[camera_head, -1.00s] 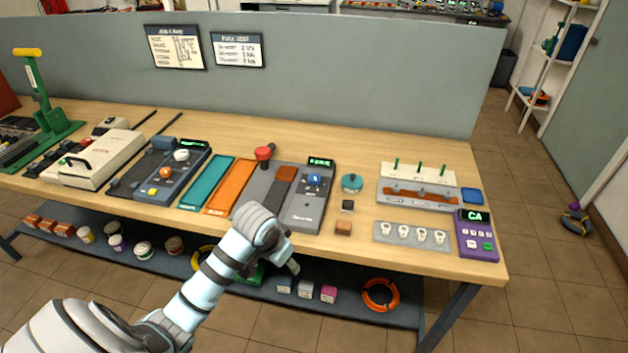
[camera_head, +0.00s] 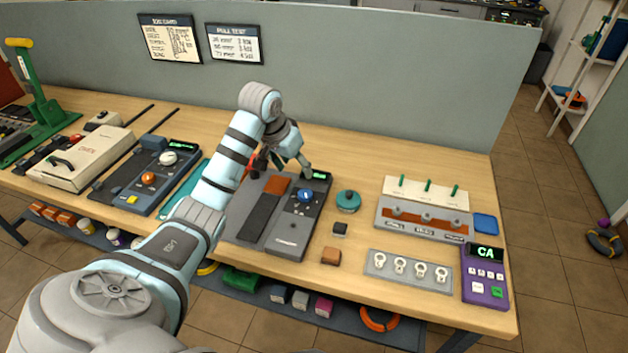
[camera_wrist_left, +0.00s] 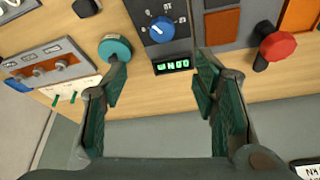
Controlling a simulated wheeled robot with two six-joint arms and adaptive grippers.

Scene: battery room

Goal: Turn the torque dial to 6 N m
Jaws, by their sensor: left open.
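The torque dial is a blue knob (camera_head: 305,196) on a dark grey panel (camera_head: 287,237) near the middle of the bench. The knob also shows at the top of the left wrist view (camera_wrist_left: 162,29), with white scale marks around it too small to read. A small display with green characters (camera_wrist_left: 172,66) sits beside it; I cannot read it surely. My left gripper (camera_head: 282,163) is open and empty above the bench, just behind the panel. In the left wrist view its spread fingers (camera_wrist_left: 160,80) point toward the panel, apart from the knob. My right gripper is not in view.
A red knob (camera_wrist_left: 277,46) stands beside the panel. A teal round knob (camera_head: 348,201) is on the other side, with small blocks (camera_head: 331,256) in front. A rack with green pegs (camera_head: 425,214) and a purple keypad (camera_head: 484,276) stand right. A grey partition (camera_head: 380,80) rises behind.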

